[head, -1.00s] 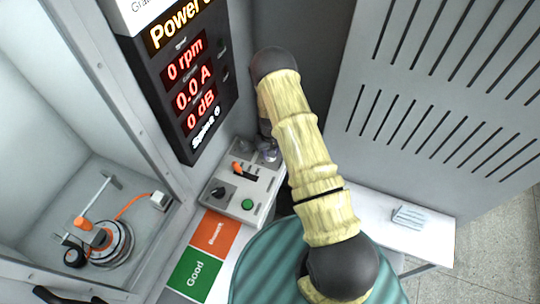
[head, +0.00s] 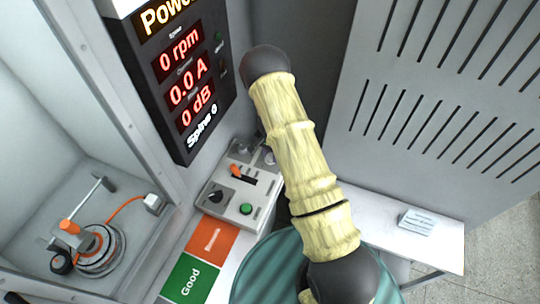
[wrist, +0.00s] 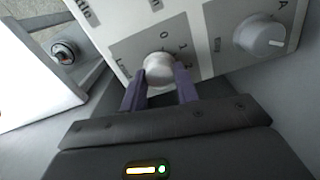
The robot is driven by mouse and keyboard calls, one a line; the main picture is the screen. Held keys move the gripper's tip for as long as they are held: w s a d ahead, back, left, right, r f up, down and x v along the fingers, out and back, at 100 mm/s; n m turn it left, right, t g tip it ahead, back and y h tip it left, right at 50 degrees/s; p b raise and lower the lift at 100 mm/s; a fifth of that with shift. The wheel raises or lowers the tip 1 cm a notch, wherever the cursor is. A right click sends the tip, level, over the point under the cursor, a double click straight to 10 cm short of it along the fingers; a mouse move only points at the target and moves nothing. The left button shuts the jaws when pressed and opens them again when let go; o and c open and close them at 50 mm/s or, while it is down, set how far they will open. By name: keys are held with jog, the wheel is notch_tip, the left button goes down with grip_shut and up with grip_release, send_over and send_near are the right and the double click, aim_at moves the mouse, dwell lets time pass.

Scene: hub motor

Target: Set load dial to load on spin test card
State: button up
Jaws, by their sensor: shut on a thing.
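The load dial (wrist: 159,69) is a pale round knob on a grey plate with small figures, including 0 and 1, beside it. The plate's label is partly cut off. My gripper (wrist: 160,84) is shut on this dial, one purple finger on each side.
A second pale knob (wrist: 260,35) stands close right of my gripper. The panel also has an orange lever (head: 236,170), a black knob (head: 215,197) and a green button (head: 246,209). The display (head: 186,85) reads 0 rpm, 0.0 A, 0 dB. A motor (head: 98,250) sits in the left bay.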

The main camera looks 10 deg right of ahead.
jog(key=shift+m, duration=0.4)
jog(key=o, duration=1)
jog(key=shift+c, duration=0.2)
jog(key=shift+r, duration=0.1)
notch_tip(320, 180, up, 17)
jog(key=b, duration=0.2)
jog(key=shift+b, duration=0.4)
jog(key=shift+r, duration=0.15)
